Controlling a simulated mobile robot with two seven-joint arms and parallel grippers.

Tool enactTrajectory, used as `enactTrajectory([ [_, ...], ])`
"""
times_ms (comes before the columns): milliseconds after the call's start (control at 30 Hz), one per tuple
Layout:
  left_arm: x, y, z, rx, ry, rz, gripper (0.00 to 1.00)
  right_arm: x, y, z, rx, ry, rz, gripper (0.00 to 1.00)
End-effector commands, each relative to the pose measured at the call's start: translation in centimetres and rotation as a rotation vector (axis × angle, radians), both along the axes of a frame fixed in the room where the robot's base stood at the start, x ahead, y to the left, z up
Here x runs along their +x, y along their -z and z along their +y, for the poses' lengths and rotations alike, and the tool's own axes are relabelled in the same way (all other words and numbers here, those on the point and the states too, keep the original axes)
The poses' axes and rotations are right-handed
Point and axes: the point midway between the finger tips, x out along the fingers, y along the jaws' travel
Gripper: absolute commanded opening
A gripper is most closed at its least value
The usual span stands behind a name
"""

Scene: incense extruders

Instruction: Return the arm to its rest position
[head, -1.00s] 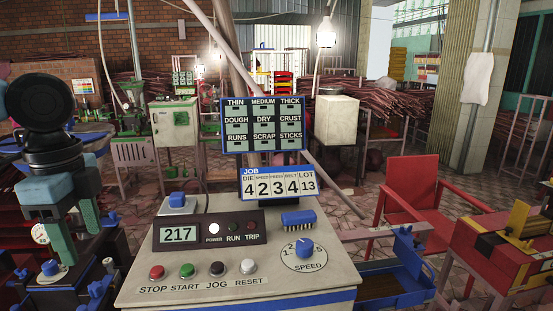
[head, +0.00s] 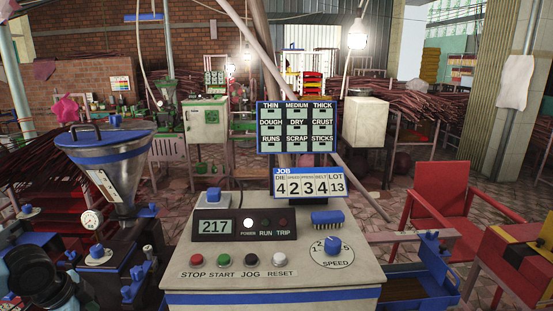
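My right gripper is not in view.
The control console (head: 270,270) stands in front, its display reading 217. A job board (head: 308,184) and a label board (head: 297,127) rise behind it. A red chair (head: 445,205) and a blue tray (head: 428,290) are at the right.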

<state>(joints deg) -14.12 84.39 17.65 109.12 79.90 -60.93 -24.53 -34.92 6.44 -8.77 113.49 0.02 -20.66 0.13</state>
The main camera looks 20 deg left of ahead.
Motion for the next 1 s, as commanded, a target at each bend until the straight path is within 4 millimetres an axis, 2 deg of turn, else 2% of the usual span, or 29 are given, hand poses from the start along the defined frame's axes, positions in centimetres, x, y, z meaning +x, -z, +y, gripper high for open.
enactTrajectory([
  [33, -1.3, 2.4, 0.0, -0.022, -0.036, -0.011, 0.57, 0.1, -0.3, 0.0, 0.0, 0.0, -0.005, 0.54],
  [100, -2.8, 5.5, -0.1, -0.038, -0.08, -0.032, 0.57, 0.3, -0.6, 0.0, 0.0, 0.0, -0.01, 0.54],
  [267, -6.8, 12.0, -1.7, -0.078, -0.174, -0.077, 0.57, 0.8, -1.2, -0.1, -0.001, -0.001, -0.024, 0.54],
  [367, -9.4, 15.5, -3.7, -0.106, -0.225, -0.106, 0.57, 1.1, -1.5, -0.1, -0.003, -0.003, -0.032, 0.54],
  [500, -13.0, 19.6, -7.6, -0.152, -0.29, -0.15, 0.57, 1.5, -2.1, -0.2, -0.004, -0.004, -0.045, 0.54],
  [600, -15.3, 21.7, -11.1, -0.188, -0.333, -0.185, 0.57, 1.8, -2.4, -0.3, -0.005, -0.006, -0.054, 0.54],
  [733, -17.9, 23.4, -16.4, -0.24, -0.385, -0.236, 0.57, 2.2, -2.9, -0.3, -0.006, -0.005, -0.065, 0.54],
  [900, -20.1, 23.8, -23.5, -0.31, -0.446, -0.307, 0.57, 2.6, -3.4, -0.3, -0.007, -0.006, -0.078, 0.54],
  [1000, -20.7, 23.3, -26.8, -0.343, -0.473, -0.345, 0.57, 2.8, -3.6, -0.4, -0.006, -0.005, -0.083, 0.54],
])
